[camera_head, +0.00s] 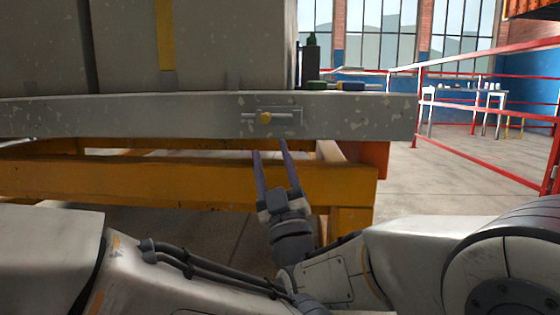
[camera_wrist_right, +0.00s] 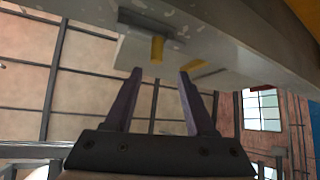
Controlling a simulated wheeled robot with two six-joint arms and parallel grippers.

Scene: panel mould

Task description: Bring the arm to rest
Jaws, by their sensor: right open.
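My right gripper (camera_head: 270,147) is in the middle of the head view, its two purple-grey fingers apart with nothing between them. The fingers point up toward the grey edge beam (camera_head: 190,117) of the panel mould. A bolt with a yellow knob (camera_head: 265,118) sits on the face of that beam, just above the fingertips in the picture. In the right wrist view my gripper (camera_wrist_right: 160,75) is open and empty, and the yellow knob (camera_wrist_right: 157,48) shows beyond the fingertips, apart from them. My left gripper is not in view.
The mould rests on a yellow frame (camera_head: 190,182) close in front of me. Dark and green fittings (camera_head: 313,85) stand on top of the beam. Red railings (camera_head: 470,120) and a table (camera_head: 465,93) stand at the right, with open floor (camera_head: 450,185) before them.

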